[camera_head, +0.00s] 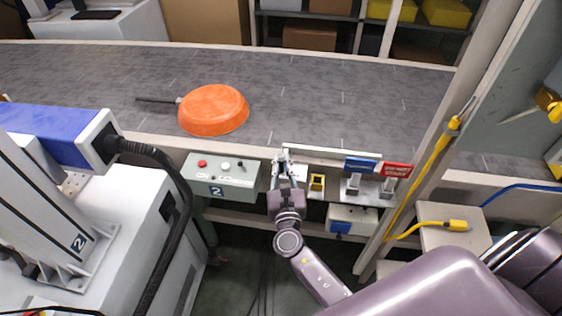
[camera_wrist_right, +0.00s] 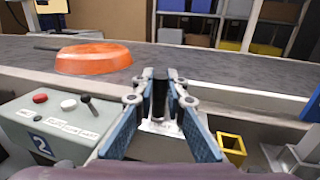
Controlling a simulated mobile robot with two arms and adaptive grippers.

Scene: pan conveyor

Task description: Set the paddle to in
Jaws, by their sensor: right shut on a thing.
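My right gripper (camera_head: 283,158) is at the near edge of the conveyor, between the grey control box and a yellow bracket. In the right wrist view its fingers (camera_wrist_right: 160,82) are shut on a dark upright handle (camera_wrist_right: 160,97). A small white label plate (camera_wrist_right: 158,127) shows below the handle; its text is too small to read. I cannot tell the handle's setting, and the fingers hide part of it. A long pale bar (camera_head: 335,151) stands along the conveyor edge to the right of the gripper; whether it joins the handle is unclear. My left gripper is not in view.
An orange pan (camera_head: 213,109) lies on the grey conveyor (camera_head: 330,95). The control box (camera_head: 222,178) has red and white buttons and a black switch. A yellow bracket (camera_head: 317,183), a blue-topped stand (camera_head: 357,170) and a red-topped stand (camera_head: 395,174) are right of the gripper.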

